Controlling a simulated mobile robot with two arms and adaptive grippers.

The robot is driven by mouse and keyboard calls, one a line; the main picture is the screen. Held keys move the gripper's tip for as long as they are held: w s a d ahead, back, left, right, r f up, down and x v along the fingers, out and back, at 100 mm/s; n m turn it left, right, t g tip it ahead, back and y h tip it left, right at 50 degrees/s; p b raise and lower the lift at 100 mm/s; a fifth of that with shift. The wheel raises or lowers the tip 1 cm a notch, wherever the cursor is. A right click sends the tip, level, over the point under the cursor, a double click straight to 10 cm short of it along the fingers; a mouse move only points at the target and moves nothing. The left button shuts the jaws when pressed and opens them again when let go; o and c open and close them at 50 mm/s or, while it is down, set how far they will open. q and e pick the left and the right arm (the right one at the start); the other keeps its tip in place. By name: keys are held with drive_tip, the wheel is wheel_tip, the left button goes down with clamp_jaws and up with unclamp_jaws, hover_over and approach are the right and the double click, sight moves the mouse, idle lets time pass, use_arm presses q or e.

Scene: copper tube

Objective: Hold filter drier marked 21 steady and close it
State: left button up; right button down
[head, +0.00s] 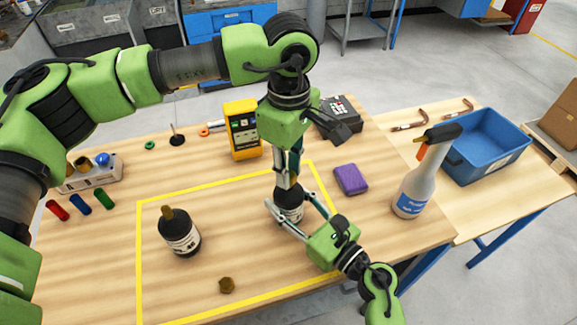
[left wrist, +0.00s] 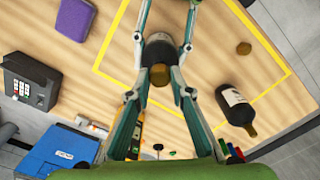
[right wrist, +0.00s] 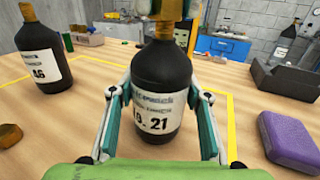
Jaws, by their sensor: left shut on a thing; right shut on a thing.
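The filter drier marked 21 (right wrist: 158,95) is a dark bottle with a white label, standing upright on the table; it shows partly behind the grippers in the head view (head: 290,194). My right gripper (right wrist: 160,125) is shut around its body, one finger on each side. A brass cap (left wrist: 160,75) sits at the drier's top. My left gripper (left wrist: 160,82) comes from above and is shut on this cap. Whether the cap is fully seated cannot be told. A second dark drier (head: 180,236) with a brass top stands to the left, apart from both grippers.
A loose brass fitting (head: 226,285) lies near the front. A purple box (head: 351,179), spray bottle (head: 415,190) and blue bin (head: 486,145) are to the right. A yellow meter (head: 242,130) stands behind. Yellow tape (head: 138,255) borders the area; its left part has free room.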

use_arm(q)
drive_tip(key=m, duration=0.6)
drive_tip(key=shift+m, duration=0.3)
drive_tip(key=m, duration=0.5)
drive_tip(key=shift+m, duration=0.3)
drive_tip(key=m, duration=1)
drive_tip(key=shift+m, duration=0.3)
drive_tip(key=o, duration=0.9)
